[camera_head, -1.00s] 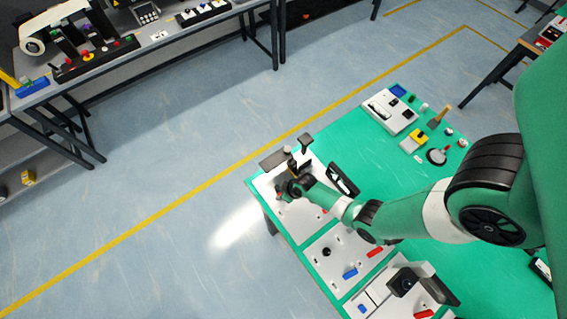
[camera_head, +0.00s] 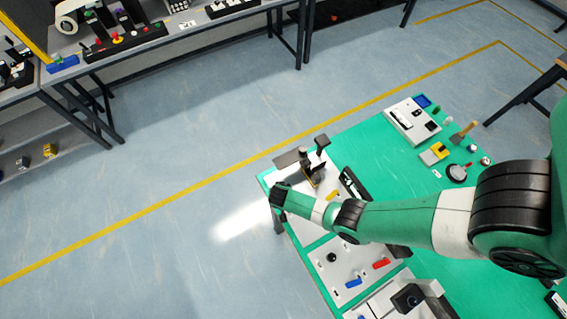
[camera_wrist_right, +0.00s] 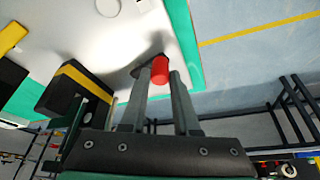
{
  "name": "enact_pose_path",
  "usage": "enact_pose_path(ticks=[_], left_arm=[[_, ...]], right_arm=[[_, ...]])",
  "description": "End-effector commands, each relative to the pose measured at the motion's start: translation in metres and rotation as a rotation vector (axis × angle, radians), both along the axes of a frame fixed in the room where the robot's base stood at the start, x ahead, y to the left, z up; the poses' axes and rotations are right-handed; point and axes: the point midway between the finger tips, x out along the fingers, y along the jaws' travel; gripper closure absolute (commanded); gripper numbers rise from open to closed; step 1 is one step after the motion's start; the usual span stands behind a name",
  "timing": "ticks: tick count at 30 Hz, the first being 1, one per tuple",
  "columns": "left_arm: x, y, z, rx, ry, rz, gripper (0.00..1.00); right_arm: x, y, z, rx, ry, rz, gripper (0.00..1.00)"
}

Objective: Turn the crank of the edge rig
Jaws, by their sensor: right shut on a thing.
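The edge rig is a pale panel (camera_wrist_right: 75,20) at the corner of the green table, with dark upright parts (camera_head: 312,165) in the head view. The crank's red knob (camera_wrist_right: 160,70) shows in the right wrist view, with a dark crank arm (camera_wrist_right: 146,64) beside it near the panel's edge. My right gripper (camera_wrist_right: 163,80) is shut on the red knob, one finger on each side. In the head view my right gripper (camera_head: 279,196) is at the table's left edge, and its fingers and the knob are hidden there. My left gripper is not in view.
A black block with a yellow stripe (camera_wrist_right: 75,85) stands close to my gripper in the wrist view. Other panels with a blue piece (camera_head: 353,283) and a red piece (camera_head: 381,263) lie nearer on the table. Open floor (camera_head: 180,190) lies left of the table.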

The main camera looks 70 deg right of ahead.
Motion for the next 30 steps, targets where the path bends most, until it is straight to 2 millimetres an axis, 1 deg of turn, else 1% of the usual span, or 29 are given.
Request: enact_pose_path(ticks=[7, 15, 22, 30], left_arm=[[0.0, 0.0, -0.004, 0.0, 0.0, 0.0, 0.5], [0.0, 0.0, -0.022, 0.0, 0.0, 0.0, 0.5], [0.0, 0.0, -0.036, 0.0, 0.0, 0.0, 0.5], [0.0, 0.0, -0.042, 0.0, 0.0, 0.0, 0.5]], right_arm=[[0.012, -0.004, -0.001, 0.0, 0.0, -0.232, 1.0], [0.021, -0.011, -0.003, 0.001, -0.002, -0.454, 1.0], [0.025, -0.015, -0.003, 0.001, -0.003, -0.579, 1.0], [0.025, -0.017, -0.001, 0.001, -0.002, -0.639, 1.0]])
